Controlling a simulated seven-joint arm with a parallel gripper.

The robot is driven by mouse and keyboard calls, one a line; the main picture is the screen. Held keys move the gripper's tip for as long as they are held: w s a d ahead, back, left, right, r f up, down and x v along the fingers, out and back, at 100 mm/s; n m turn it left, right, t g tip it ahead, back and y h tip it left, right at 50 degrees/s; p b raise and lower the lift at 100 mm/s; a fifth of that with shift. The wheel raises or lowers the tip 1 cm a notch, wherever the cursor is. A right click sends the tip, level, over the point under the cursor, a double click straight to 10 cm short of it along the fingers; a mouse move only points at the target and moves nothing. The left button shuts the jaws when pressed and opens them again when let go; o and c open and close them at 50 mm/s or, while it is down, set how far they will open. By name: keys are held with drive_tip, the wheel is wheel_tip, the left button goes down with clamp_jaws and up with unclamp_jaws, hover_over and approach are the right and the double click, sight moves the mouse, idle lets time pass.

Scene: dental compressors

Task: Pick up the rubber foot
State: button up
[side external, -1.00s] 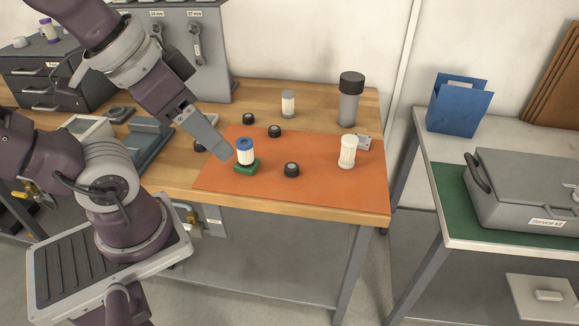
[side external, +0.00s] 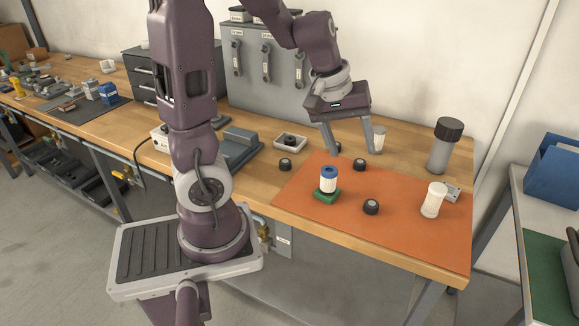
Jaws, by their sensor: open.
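Several black round rubber feet lie around the work area. One rubber foot (side external: 371,207) is on the orange mat, another (side external: 359,164) at the mat's back edge, and another (side external: 285,164) on the wood left of the mat. One more dark foot (side external: 338,149) is partly hidden by a finger. My gripper (side external: 353,151) points down with its two fingers apart and nothing visible between them. It hangs over the back of the mat, its tips near the two rear feet; exact height is hard to tell.
A white cartridge with a blue top (side external: 329,180) stands on a green base (side external: 326,196). A white filter (side external: 433,200) stands on the orange mat (side external: 400,235). A small grey-topped filter (side external: 379,138) is close behind the right finger. A tall dark-capped cylinder (side external: 444,146) stands back right.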

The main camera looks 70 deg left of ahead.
sight(285, 161)
drive_tip(key=a+f+n, duration=0.1)
drive_tip(key=a+f, duration=0.1)
drive_tip(key=a+f+n+g+y, duration=0.1)
drive_tip(key=a+f, duration=0.1)
drive_tip(key=a, duration=0.1)
drive_tip(key=a+f+n, duration=0.2)
drive_tip(key=a, duration=0.1)
drive_tip(key=shift+s+a+g+y, duration=0.2)
drive_tip(key=shift+g+y, duration=0.1)
drive_tip(key=shift+y, duration=0.1)
drive_tip(key=s+a+f+n+g+y, duration=0.1)
drive_tip(key=s+a+f, duration=0.1)
drive_tip(key=a, duration=0.2)
drive_tip(key=s+a+f+n+g+y, duration=0.1)
drive_tip(key=s+a+f+n, duration=0.1)
drive_tip(key=a, duration=0.2)
drive_tip(key=s+a+f+n+g, duration=0.1)
drive_tip(key=s+a+f, duration=0.1)
drive_tip(key=s+a, duration=0.1)
drive_tip(key=shift+a+f+n+g+y, duration=0.3)
drive_tip(key=shift+a+n+y, duration=0.1)
drive_tip(key=shift+a, duration=0.4)
drive_tip(key=x, duration=0.4)
drive_tip(key=w+x, duration=0.1)
drive_tip(key=x, duration=0.1)
drive_tip(key=shift+a+f, duration=0.2)
clamp_jaws()
